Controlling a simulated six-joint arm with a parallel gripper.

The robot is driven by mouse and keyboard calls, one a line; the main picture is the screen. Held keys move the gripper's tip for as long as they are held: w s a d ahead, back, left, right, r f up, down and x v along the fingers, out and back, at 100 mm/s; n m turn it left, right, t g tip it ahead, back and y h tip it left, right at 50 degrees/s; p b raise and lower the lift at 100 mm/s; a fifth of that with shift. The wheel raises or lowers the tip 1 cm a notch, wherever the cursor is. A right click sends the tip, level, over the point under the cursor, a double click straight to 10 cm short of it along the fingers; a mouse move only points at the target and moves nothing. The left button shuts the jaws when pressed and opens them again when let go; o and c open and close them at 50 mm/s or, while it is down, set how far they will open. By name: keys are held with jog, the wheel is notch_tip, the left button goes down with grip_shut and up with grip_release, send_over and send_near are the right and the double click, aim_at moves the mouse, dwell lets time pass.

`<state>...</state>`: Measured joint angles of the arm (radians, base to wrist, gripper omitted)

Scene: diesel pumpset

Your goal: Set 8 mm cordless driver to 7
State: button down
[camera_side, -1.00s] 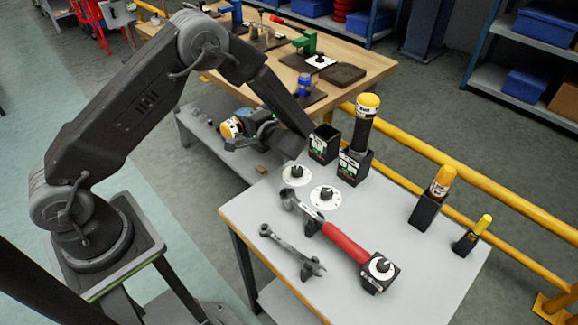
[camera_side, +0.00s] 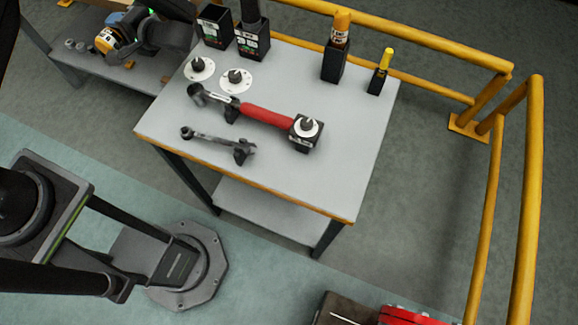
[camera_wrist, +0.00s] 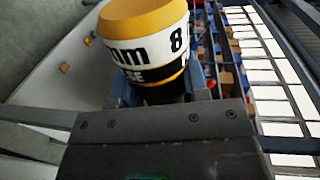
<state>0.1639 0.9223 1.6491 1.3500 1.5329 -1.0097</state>
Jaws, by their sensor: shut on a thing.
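The 8 mm cordless driver (camera_wrist: 148,45) has a yellow end and a white-and-black band marked "8" and "mm" in the wrist view. My gripper (camera_wrist: 155,88) is shut on it. In the side view, the driver (camera_side: 106,40) is held tilted by my gripper (camera_side: 124,30) at the upper left, near the lower bench. No setting number can be read. On the grey table (camera_side: 300,180) are two white discs with dark knobs, a left disc (camera_side: 200,68) and a right disc (camera_side: 236,80). A third white dial (camera_side: 306,127) sits on a black block.
A black holder (camera_side: 216,27) looks empty beside another holder (camera_side: 252,42) with a tool in it. Two holders with yellow-topped tools (camera_side: 336,60) (camera_side: 381,70) stand to the right. A red-handled wrench (camera_side: 265,115) and a spanner (camera_side: 220,143) lie in front. Yellow rails (camera_side: 420,45) border the table.

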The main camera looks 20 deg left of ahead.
jog(key=shift+r, duration=0.1)
notch_tip(320, 180, up, 26)
jog(key=f+m+g, duration=0.1)
jog(key=m, duration=0.3)
jog(key=w+d+m+t+h, duration=0.5)
jog(key=w+d+m+t, duration=1)
jog(key=m, duration=0.8)
jog(key=shift+m, duration=0.7)
jog(key=f, duration=0.1)
jog(key=w+f, duration=0.1)
jog(key=f, duration=0.2)
jog(key=shift+w+a+f, duration=0.2)
jog(key=shift+a+f, duration=0.1)
jog(key=shift+a, duration=0.05)
